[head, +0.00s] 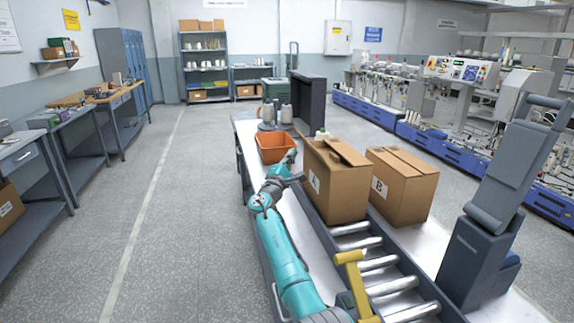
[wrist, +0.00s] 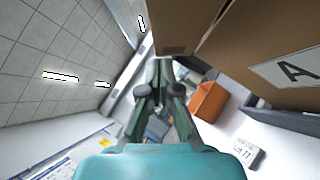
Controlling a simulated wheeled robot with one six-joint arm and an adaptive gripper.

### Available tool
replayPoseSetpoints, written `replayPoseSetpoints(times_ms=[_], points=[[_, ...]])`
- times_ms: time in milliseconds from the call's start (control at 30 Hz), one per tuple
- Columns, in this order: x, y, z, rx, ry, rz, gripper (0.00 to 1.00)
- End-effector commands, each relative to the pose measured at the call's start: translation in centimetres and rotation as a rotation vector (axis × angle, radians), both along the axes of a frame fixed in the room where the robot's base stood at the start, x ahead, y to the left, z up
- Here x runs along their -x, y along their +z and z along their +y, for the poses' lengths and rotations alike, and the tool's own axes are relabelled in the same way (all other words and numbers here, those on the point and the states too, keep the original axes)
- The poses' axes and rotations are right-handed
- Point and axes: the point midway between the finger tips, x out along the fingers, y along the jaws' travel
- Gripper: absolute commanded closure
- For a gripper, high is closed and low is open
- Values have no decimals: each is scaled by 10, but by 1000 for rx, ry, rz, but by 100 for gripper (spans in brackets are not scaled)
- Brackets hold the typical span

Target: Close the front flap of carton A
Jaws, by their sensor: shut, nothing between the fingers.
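I cannot tell clearly how each flap stands. In the wrist view carton A (wrist: 245,75) fills the upper right, with its label at the right edge. My gripper (head: 291,158) is left of the carton, near its upper left side. In the wrist view my gripper (wrist: 160,66) is shut and empty, its tips close below a brown cardboard edge (wrist: 175,40). I cannot tell whether they touch.
Carton B (head: 402,190) stands right of carton A, its top flat. An orange bin (head: 273,150) and spools lie behind my gripper. A dark upright panel (head: 309,100) stands further back. Metal rollers (head: 380,262) are in front of the cartons. The floor at left is clear.

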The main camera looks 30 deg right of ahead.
Motion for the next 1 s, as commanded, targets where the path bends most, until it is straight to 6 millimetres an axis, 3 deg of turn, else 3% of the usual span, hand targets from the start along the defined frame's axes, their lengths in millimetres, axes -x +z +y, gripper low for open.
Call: replayPoseSetpoints(times_ms=[400, 1000], points=[[8, 22, -32, 1, -1, 0, 100], [8, 26, -34, -25, 0, -9, 100]])
